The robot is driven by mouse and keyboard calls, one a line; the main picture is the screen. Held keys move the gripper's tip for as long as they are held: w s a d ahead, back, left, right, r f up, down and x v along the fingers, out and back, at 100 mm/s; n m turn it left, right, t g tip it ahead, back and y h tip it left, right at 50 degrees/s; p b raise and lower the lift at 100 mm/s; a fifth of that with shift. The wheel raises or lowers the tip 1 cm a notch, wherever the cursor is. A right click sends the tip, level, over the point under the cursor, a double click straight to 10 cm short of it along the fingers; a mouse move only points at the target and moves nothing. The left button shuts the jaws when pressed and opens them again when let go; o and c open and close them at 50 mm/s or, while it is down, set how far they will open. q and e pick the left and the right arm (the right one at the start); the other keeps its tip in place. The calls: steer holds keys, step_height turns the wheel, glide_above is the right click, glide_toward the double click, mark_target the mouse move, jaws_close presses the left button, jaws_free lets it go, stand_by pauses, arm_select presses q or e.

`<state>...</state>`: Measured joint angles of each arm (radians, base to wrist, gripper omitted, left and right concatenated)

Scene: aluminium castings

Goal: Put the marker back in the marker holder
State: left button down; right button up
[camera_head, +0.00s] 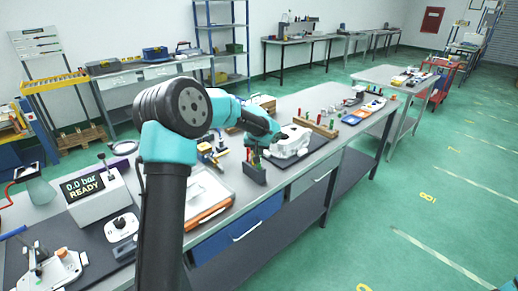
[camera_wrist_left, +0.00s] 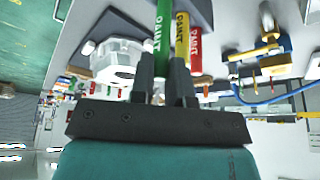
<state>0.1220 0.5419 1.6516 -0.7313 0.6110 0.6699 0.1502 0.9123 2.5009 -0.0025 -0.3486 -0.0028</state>
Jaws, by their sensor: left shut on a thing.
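My left gripper (camera_wrist_left: 162,68) is shut on a green marker (camera_wrist_left: 162,28) labelled PAINT, which stands between its fingers in the left wrist view. A yellow marker (camera_wrist_left: 182,36) and a red marker (camera_wrist_left: 195,48) are close beside it. The dark marker holder (camera_head: 254,173) stands on the bench in the head view, just below my left gripper (camera_head: 258,148). Small coloured marker parts show above the holder there. Whether the green marker's lower end is inside the holder cannot be told. My right gripper is not in view.
A white casting (camera_head: 292,141) sits on a dark mat right behind the holder. A white and orange case (camera_head: 208,198) lies to its left. A wooden rack (camera_head: 316,126) with coloured handles stands farther right. The pressure unit (camera_head: 98,190) reading READY is at far left.

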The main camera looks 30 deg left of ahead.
arm_select(q)
steer(key=shift+f, duration=1.3)
steer(key=c, duration=1)
jaws_free()
steer(key=v, duration=1.7)
steer(key=shift+d+r, duration=0.1)
steer(key=shift+r, duration=0.1)
